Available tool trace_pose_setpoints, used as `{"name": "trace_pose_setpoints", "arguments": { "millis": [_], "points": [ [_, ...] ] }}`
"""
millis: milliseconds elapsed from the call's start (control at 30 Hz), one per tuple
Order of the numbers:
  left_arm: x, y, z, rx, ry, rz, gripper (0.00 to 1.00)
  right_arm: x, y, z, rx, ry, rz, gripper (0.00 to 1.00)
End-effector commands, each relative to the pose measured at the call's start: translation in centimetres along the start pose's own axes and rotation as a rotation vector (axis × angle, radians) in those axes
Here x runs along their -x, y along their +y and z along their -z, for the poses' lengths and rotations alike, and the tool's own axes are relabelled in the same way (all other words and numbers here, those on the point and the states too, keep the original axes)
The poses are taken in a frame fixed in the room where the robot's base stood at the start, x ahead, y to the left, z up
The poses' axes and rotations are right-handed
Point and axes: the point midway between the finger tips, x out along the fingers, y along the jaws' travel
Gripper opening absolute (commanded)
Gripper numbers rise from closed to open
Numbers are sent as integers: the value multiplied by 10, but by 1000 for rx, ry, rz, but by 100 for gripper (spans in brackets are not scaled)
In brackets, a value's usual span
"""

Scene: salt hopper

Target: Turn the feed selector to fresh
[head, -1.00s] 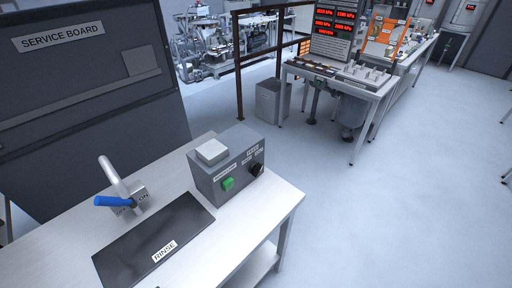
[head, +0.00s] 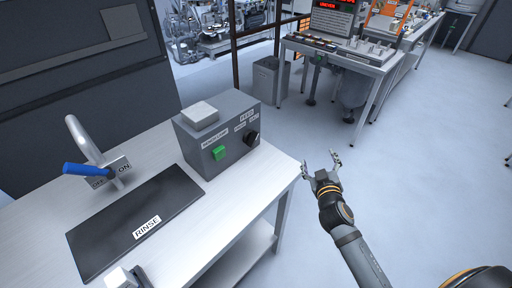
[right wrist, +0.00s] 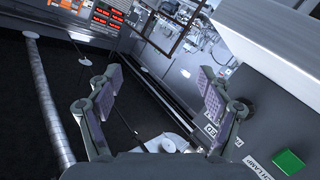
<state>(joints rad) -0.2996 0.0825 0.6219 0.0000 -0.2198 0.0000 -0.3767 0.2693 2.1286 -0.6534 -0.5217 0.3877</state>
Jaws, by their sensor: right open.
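The feed selector (head: 253,138) is a small black knob on the front of a grey control box (head: 190,140), under a FEED label. Two small labels sit above the knob; I cannot read them or tell which one it points to. My right gripper (head: 320,162) is open and empty, to the right of the box and apart from the knob. In the right wrist view my open right gripper (right wrist: 160,75) has the control box (right wrist: 285,75) at its right. A dark round part there, beside the right finger, is partly hidden. My left gripper is out of view.
A green button (head: 219,153) is left of the knob, and it also shows in the right wrist view (right wrist: 288,162). A blue-handled lever (head: 88,170) and a dark RINSE panel (head: 110,225) are on the bench (head: 225,210). Floor right of the bench is clear.

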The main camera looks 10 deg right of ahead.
Motion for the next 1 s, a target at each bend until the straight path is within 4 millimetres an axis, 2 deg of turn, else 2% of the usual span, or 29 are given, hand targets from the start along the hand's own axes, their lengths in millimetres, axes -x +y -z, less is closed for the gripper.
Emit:
{"name": "trace_pose_setpoints", "arguments": {
  "millis": [33,100,200,300,400,533,633,767,867,1000],
  "points": [
    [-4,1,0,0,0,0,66,-4,2,22,33,100,-2,79],
    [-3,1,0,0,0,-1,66,-9,-2,45,83,218,21,79],
    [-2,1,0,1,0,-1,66,-13,-16,69,163,371,87,79],
    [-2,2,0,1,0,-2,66,-13,-38,83,253,501,185,79],
    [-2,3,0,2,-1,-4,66,-10,-64,87,345,601,307,79],
    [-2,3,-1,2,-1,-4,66,-4,-92,78,445,673,461,79],
    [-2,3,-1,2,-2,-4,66,-1,-101,72,479,689,520,79],
    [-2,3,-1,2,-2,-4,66,0,-104,72,484,694,533,79],
    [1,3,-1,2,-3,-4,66,-6,-107,77,480,693,528,79],
    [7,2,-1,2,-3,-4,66,-24,-123,92,476,694,527,79]
  ]
}}
